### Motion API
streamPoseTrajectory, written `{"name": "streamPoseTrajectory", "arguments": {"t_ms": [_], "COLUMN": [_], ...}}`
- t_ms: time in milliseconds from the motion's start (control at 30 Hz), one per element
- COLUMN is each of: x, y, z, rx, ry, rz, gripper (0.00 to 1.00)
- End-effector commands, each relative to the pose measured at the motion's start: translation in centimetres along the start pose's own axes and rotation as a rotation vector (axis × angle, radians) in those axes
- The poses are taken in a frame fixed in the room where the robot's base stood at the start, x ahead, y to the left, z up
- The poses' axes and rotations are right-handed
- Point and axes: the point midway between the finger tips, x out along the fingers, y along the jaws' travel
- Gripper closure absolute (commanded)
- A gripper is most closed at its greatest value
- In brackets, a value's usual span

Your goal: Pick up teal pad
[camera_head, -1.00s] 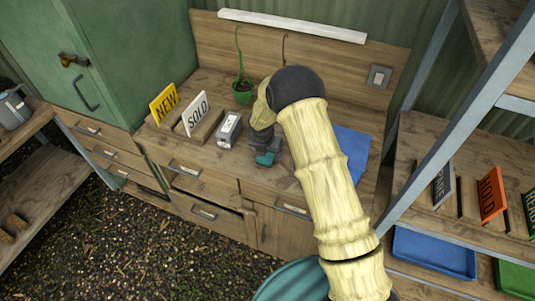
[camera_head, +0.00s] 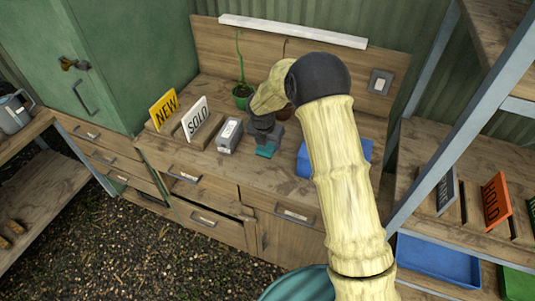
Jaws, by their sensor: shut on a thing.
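The teal pad (camera_head: 265,151) is a small block at the tip of my gripper (camera_head: 266,143), over the wooden bench top, just right of a grey box. My gripper points down and is shut on the pad. The fingers are small and dark here, and they hide the pad's upper part. I cannot tell for sure whether the pad is clear of the bench top.
The grey box (camera_head: 229,137) and the SOLD (camera_head: 196,119) and NEW (camera_head: 164,109) signs stand left of my gripper. A green pot (camera_head: 242,96) is behind. A blue tray (camera_head: 304,161) lies to the right, partly behind my arm. A shelf post (camera_head: 470,120) rises at right.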

Motion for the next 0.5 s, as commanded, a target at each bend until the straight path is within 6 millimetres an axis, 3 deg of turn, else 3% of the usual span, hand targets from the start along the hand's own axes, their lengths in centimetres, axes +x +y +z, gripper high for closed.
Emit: {"name": "streamPoseTrajectory", "arguments": {"t_ms": [200, 500], "x": [-2.5, -2.6], "y": [0.0, 0.0], "z": [0.7, 0.7], "rx": [0.000, 0.000], "ry": [0.000, 0.001], "rz": [0.001, 0.000], "gripper": [0.71, 0.71]}}
